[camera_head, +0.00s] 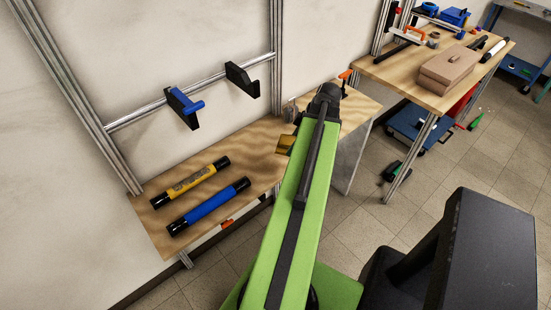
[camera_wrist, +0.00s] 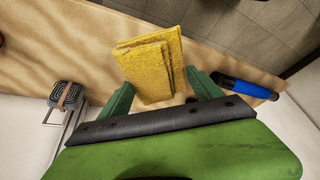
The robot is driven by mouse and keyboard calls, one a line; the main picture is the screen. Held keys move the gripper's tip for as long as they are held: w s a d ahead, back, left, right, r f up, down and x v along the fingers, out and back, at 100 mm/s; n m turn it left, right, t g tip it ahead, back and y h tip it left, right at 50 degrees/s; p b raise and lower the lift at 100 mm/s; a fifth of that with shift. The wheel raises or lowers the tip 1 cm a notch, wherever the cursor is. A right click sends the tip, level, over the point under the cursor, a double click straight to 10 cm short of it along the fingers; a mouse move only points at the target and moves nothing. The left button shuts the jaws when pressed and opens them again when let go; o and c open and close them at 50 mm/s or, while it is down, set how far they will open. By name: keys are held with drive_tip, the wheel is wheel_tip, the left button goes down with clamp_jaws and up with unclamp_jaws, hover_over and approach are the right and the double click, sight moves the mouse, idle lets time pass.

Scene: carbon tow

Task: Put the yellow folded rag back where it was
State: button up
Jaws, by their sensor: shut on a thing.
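The yellow folded rag (camera_wrist: 150,68) lies between the green fingers of my gripper (camera_wrist: 163,82) in the wrist view. The gripper is shut on it, and the folded layers show at its right side. In the head view a small part of the rag (camera_head: 285,143) shows left of my green arm, over the narrow wooden bench (camera_head: 225,150). The arm hides most of my gripper there. I cannot tell whether the rag touches the bench top.
A yellow tube (camera_head: 190,181) and a blue tube (camera_head: 208,206) with black ends lie on the bench's left part. Black brackets (camera_head: 243,80) sit on a rail above. A second table (camera_head: 440,88) with a brown box (camera_head: 448,70) stands at right. Bench space between tubes and rag looks clear.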

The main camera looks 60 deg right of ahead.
drive_tip(key=shift+n+y, duration=0.4)
drive_tip(key=shift+n, duration=0.5)
drive_tip(key=s+d+r, duration=0.1)
drive_tip(key=d+r+p, duration=0.1)
drive_tip(key=s+d+p, duration=0.1)
drive_tip(key=d, duration=0.1)
drive_tip(key=shift+s+d+r, duration=0.1)
drive_tip(key=shift+s+r, duration=0.25)
drive_tip(key=shift+r, duration=0.05)
drive_tip(key=shift+s+d, duration=0.2)
drive_tip(key=shift+s, duration=0.05)
drive_tip(key=w+a+f+b, duration=0.1)
drive_tip(key=w+f+b, duration=0.1)
drive_tip(key=w, duration=0.1)
drive_tip(key=w+a+f+b, duration=0.2)
drive_tip(key=w+f, duration=0.1)
drive_tip(key=w+a+f+b, duration=0.2)
drive_tip(key=w, duration=0.2)
drive_tip(key=shift+a+f+b, duration=0.15)
drive_tip(key=shift+a+b, duration=0.05)
drive_tip(key=shift+b, duration=0.2)
drive_tip(key=shift+w+a, duration=0.15)
drive_tip(key=shift+w, duration=0.2)
wheel_tip(320, 180, down, 4)
drive_tip(key=b, duration=0.4)
drive_tip(key=shift+f, duration=0.2)
drive_tip(key=shift+r, duration=0.2)
drive_tip(key=shift+f, duration=0.1)
drive_tip(key=o, duration=1.3)
